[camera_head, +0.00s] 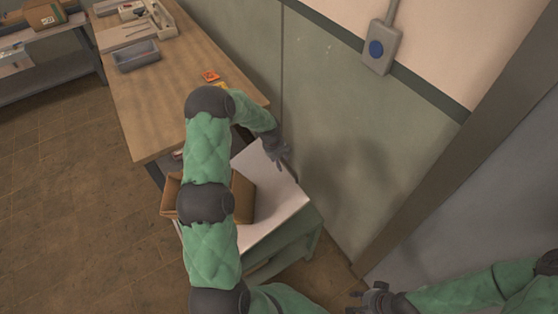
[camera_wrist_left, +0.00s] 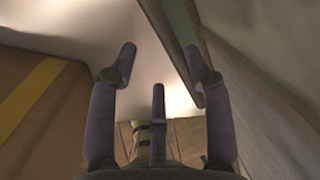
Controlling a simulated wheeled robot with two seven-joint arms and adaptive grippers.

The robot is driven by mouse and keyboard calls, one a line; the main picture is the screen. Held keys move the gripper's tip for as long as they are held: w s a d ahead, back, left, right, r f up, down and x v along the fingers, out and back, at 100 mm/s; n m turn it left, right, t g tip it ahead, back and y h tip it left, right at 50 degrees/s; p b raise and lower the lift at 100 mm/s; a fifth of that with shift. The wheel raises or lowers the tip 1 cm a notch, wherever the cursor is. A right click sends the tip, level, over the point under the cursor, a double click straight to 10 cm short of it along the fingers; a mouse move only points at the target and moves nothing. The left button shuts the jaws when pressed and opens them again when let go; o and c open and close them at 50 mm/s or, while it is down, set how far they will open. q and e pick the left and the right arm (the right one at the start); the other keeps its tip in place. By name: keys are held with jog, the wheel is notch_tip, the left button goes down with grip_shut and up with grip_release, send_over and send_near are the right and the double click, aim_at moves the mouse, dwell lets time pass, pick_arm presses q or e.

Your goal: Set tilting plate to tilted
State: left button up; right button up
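A white plate (camera_head: 283,196), which I take to be the tilting plate, tops a greenish stand (camera_head: 290,253) beside the wall. My left gripper (camera_head: 280,160) is at the plate's far edge by the wall. In the left wrist view, the white plate (camera_wrist_left: 150,35) shows beyond my left gripper (camera_wrist_left: 160,52), whose fingers are spread with nothing held between them. One finger is close to the plate's greenish edge; I cannot tell if they touch. My right gripper (camera_head: 368,299) is at the bottom, away from the plate; its finger opening is unclear.
A cardboard box (camera_head: 240,198) sits on the plate's left part, partly hidden by my left arm. It also shows in the left wrist view (camera_wrist_left: 55,125). A wooden table (camera_head: 160,95) with a grey bin (camera_head: 137,57) stands behind. The wall (camera_head: 330,130) is close on the right.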

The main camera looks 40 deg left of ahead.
pick_arm(q)
jog(key=shift+r, duration=0.1)
jog(key=shift+r, duration=0.35)
notch_tip(320, 180, up, 11)
jog(key=s, duration=0.2)
jog(key=shift+a, duration=0.45)
jog(key=shift+s+f, duration=0.1)
